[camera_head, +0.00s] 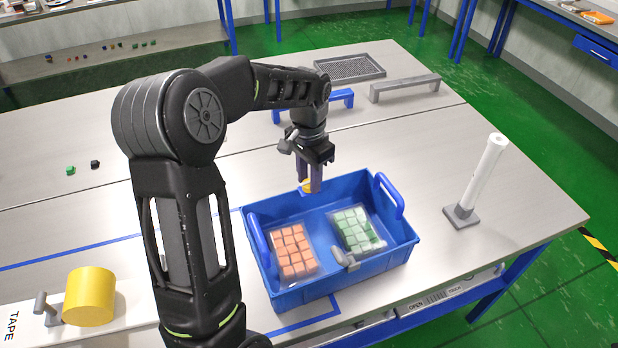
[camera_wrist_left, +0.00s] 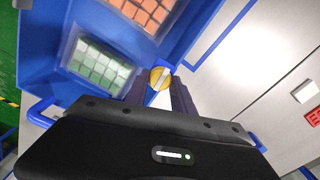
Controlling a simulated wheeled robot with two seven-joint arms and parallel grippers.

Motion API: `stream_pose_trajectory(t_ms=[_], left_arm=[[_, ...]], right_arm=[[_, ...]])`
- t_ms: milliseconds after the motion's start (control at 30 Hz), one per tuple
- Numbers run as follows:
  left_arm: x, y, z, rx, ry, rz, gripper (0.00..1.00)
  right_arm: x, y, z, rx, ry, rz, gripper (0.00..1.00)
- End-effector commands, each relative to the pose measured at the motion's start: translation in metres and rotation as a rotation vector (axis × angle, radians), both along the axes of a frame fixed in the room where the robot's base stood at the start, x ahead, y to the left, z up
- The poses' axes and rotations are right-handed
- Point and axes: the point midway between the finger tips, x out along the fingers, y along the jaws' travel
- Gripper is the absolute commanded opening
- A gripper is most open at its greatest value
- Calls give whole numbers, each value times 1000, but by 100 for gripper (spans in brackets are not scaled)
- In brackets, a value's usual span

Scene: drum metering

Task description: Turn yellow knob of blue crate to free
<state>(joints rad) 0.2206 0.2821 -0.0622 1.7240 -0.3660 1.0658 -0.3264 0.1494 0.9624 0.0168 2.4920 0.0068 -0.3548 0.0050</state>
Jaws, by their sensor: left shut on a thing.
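The blue crate (camera_head: 318,284) stands on the grey table with its two handles raised. The yellow knob (camera_head: 306,188) is on the crate's far wall, partly hidden by my left gripper. My left gripper (camera_head: 311,188) points down at that wall and is shut on the knob. In the left wrist view the round yellow knob (camera_wrist_left: 160,78) with a pale bar across it sits between the fingertips of the left gripper (camera_wrist_left: 158,86). The crate (camera_wrist_left: 95,22) fills the upper left there. My right gripper is not in view.
The crate holds a pack of orange cubes (camera_head: 293,252) and a pack of green cubes (camera_head: 355,228). A grey clamp-like part (camera_head: 346,259) is at its near wall. A white post (camera_head: 482,175) stands right. A yellow cylinder (camera_head: 90,296) is at lower left.

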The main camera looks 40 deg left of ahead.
Motion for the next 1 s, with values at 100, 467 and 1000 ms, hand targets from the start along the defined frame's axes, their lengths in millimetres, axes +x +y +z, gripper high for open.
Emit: stream_pose_trajectory(t_ms=[100, 467, 1000], left_arm=[[1, 0, 1, 0, -3, -46, 0], [1, 0, 1, 1, -2, -91, 0], [0, 0, 0, 1, -1, -89, 52]], right_arm=[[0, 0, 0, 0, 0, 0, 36], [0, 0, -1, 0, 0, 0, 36], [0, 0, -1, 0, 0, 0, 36]])
